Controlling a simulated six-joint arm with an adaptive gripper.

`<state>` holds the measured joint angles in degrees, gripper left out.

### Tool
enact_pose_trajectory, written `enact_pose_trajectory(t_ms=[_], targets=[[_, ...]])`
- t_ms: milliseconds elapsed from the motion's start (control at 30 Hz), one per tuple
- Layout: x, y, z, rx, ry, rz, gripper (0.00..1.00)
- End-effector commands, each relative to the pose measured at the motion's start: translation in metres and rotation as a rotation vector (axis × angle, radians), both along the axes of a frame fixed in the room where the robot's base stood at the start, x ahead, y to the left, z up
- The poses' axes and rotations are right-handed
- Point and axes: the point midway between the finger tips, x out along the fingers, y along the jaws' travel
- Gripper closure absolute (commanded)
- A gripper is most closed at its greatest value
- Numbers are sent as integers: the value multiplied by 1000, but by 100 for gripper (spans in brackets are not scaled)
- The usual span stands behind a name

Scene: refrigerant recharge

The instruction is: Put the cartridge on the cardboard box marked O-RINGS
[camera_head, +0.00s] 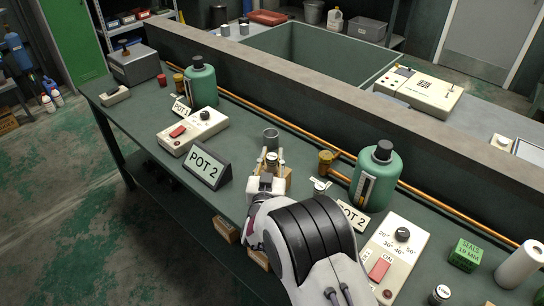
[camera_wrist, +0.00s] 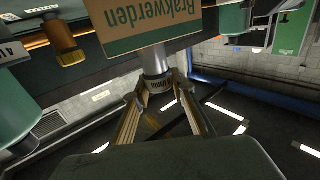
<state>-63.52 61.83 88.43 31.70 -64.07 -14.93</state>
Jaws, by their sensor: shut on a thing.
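My gripper (camera_head: 271,160) is shut on the cartridge, a small metal can. In the head view the fingers and wrist partly hide the can. A tan cardboard-coloured box (camera_head: 287,174) shows just behind the gripper. In the wrist view a tan and green panel reading "Brakwerden" (camera_wrist: 152,27) is right beside the can's far end; I cannot tell whether they touch. No O-RINGS marking is readable.
A POT 2 sign (camera_head: 207,166) is to the left. A green bottle (camera_head: 376,178), a control box (camera_head: 396,255) and a SEALS box (camera_head: 465,254) are to the right. Copper pipes (camera_head: 310,147) run along the back.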

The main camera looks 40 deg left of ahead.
Motion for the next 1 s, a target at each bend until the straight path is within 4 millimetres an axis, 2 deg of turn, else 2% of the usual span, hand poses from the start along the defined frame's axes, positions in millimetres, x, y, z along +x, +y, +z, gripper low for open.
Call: enact_pose_trajectory(t_ms=[233, 267, 300, 800, 1000], targets=[[0, 0, -2, 1, -1, 0, 99], [0, 0, -3, 0, 0, 0, 71], [0, 0, -3, 0, 0, 0, 60], [0, 0, 0, 0, 0, 0, 59], [-8, -5, 0, -1, 1, 0, 59]])
